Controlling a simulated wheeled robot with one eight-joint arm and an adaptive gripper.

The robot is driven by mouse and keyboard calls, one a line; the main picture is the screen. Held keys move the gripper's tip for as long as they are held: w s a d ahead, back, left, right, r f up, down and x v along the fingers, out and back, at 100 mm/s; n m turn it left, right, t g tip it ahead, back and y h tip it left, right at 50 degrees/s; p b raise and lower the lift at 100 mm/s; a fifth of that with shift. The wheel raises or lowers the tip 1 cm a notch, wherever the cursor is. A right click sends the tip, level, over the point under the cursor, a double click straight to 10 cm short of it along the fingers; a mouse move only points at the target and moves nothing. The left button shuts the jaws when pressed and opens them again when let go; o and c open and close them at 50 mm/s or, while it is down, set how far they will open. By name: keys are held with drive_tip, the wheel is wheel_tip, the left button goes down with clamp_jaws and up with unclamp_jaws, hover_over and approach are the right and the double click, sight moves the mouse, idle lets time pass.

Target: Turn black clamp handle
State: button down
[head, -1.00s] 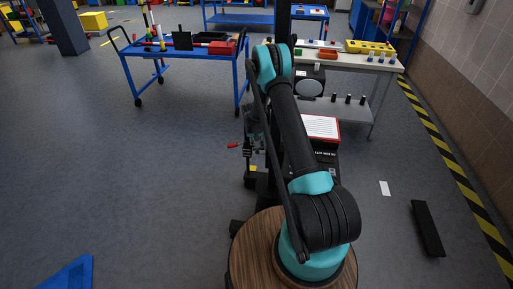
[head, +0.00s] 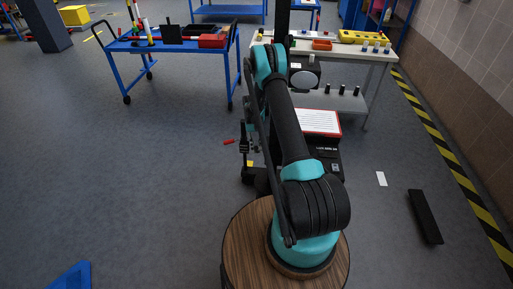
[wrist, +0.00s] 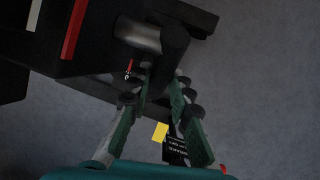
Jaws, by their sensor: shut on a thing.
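In the wrist view, the black clamp handle (wrist: 174,44) has a rounded top end beside a grey metal cylinder (wrist: 137,34) on a dark body. The handle's narrower part runs down between the green fingers of my gripper (wrist: 164,78). My gripper is shut on the handle, with a finger on each side of it. The exact contact spots are dark and hard to make out. In the head view, my arm hides most of the clamp area. A black machine with a red-edged white panel (head: 319,122) shows to the right of my arm.
A blue cart (head: 172,46) with tools stands at the back left. A grey workbench (head: 375,52) stands behind the machine. A black bar (head: 425,217) and a white sheet (head: 381,179) lie on the floor at right. The left floor is largely clear.

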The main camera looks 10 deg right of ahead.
drive_tip(key=c, duration=1.4)
unclamp_jaws()
drive_tip(key=shift+o, duration=0.2)
drive_tip(key=shift+r, duration=0.1)
drive_tip(key=v, duration=1.1)
drive_tip(key=shift+w+r, duration=0.15)
drive_tip(key=shift+r, duration=0.25)
